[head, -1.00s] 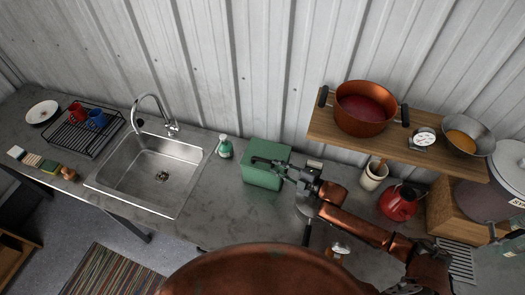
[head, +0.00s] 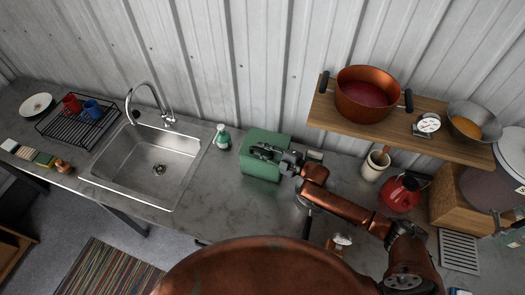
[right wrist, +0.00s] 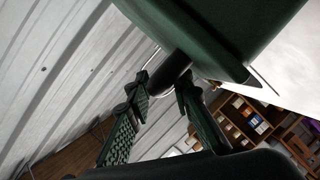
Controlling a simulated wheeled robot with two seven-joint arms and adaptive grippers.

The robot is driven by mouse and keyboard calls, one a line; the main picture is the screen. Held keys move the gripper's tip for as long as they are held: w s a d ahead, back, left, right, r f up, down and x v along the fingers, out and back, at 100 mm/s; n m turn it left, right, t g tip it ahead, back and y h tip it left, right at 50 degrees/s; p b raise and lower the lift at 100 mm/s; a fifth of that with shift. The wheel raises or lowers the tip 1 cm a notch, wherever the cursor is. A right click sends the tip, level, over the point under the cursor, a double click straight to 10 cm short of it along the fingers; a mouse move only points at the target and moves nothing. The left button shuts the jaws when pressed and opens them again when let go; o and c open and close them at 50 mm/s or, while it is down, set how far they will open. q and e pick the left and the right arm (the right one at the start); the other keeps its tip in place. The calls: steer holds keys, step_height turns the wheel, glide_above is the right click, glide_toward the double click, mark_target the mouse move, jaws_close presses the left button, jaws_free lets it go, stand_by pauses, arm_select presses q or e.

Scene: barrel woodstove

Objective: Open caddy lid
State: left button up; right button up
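The green caddy (head: 258,171) stands on the grey counter against the corrugated wall, right of the sink. Its lid looks shut. My right gripper (head: 266,152) is over the top of the caddy, reaching in from the right. In the right wrist view the caddy's dark green body (right wrist: 215,30) fills the top. A black cylindrical handle (right wrist: 168,74) sticks out from it, near the tips of my two fingers. The fingers are apart, with the handle between or just beyond their tips; contact cannot be made out. My left gripper is out of view.
A soap bottle (head: 223,138) stands left of the caddy, beside the sink (head: 150,170). A wooden shelf (head: 385,135) with a copper pot (head: 367,95) overhangs the right side. A utensil crock (head: 374,166) and red kettle (head: 401,192) stand below it.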

jaws_close()
stand_by(0.5)
